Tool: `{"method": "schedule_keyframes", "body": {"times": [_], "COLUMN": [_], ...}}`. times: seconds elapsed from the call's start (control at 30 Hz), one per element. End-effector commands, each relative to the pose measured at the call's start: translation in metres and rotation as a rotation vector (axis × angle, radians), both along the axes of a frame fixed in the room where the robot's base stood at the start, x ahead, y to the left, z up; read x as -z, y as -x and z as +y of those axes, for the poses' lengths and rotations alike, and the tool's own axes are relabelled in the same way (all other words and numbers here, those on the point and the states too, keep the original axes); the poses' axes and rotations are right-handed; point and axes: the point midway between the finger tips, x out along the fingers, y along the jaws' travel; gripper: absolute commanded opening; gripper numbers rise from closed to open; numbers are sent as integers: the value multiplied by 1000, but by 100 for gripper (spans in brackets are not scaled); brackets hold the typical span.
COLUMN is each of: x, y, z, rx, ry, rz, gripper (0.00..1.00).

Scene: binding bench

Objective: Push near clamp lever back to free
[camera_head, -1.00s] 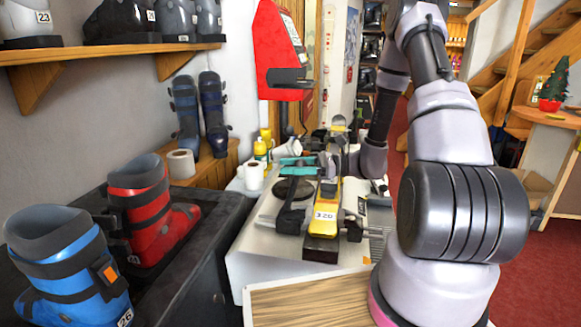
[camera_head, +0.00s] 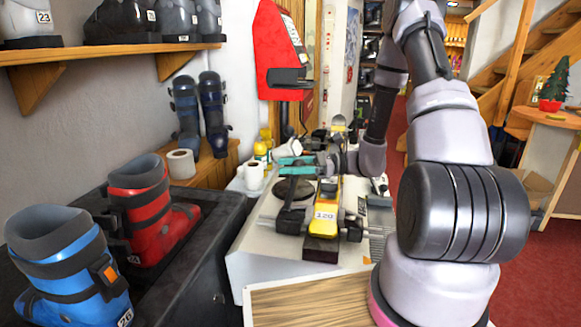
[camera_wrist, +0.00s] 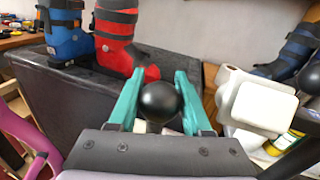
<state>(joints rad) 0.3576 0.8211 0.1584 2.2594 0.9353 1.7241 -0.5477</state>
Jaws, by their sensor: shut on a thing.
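My gripper (camera_head: 297,162), with teal fingers, is over the bench (camera_head: 262,258). In the wrist view its two fingers (camera_wrist: 160,92) stand on either side of a round black knob (camera_wrist: 161,101), and the gripper is shut on it. The fingers hide the knob there. A yellow ski end (camera_head: 326,221) with a number label lies beside the lever, to its right, on a dark block (camera_head: 321,250).
A blue boot (camera_head: 70,265) and a red boot (camera_head: 150,215) stand on a dark cabinet at the left. Paper rolls (camera_head: 254,176) and yellow bottles (camera_head: 261,152) stand behind the bench. A wooden tray (camera_head: 310,300) is at the front.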

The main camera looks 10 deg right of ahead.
Motion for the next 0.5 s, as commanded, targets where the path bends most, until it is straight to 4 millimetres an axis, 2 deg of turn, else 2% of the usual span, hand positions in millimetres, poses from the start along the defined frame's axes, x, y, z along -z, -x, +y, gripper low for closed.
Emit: {"method": "schedule_keyframes", "body": {"times": [0.5], "x": [2], "y": [-20], "z": [48], "rx": [-3], "ry": [293], "rz": [118], "gripper": [0]}}
